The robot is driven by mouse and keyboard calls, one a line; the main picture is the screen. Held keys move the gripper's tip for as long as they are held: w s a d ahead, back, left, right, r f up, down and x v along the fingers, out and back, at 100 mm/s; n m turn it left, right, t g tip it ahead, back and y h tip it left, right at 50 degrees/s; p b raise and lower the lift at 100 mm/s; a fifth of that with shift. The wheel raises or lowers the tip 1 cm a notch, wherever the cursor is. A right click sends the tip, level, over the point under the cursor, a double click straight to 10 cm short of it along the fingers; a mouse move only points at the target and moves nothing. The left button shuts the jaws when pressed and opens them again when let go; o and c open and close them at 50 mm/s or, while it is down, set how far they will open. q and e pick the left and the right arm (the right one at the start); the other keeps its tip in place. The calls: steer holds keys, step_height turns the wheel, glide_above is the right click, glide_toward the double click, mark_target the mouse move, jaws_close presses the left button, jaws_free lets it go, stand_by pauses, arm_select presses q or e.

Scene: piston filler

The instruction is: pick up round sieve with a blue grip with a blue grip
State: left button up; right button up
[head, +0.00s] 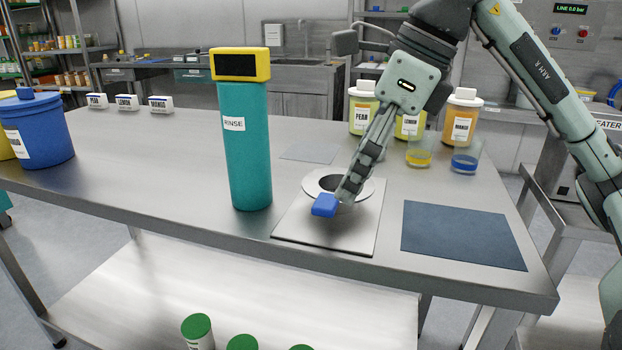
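The round sieve (366,189) shows as a pale ring with a dark middle, over a light grey square plate on the steel table. Its blue grip (324,205) points toward the front left. My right gripper (345,196) reaches down from the upper right, with its fingertips at the sieve's near side, right beside the blue grip. The fingers are seen nearly edge-on and overlap, so I cannot tell whether they are open or closed on it. They hide part of the ring. My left gripper is not in view.
A tall teal RINSE bottle (246,165) with a yellow top stands left of the plate (318,232). A dark blue mat (462,236) lies to the right. Jars labelled PEAR (362,112) and MANGO (461,120), and yellow (418,158) and blue (465,164) round pieces, stand behind. The table's left middle is clear.

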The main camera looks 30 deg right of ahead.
mark_target(332, 198)
steer(key=shift+w+f, duration=0.2)
steer(key=shift+w, duration=0.25)
steer(key=shift+w+a+f, duration=0.15)
steer(key=shift+a+f, duration=0.05)
steer(key=shift+f, duration=0.15)
steer(key=shift+x, duration=0.75)
steer(key=x, duration=0.3)
steer(key=shift+w+f+b, duration=0.25)
steer(key=shift+w+b, duration=0.1)
steer(key=shift+w+a+f, duration=0.15)
steer(key=shift+w+f, duration=0.1)
steer(key=shift+f, duration=0.35)
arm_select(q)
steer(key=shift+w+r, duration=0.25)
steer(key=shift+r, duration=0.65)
arm_select(e)
steer(key=shift+c, duration=0.4)
steer(key=c, duration=1.1)
steer(key=shift+r, duration=0.15)
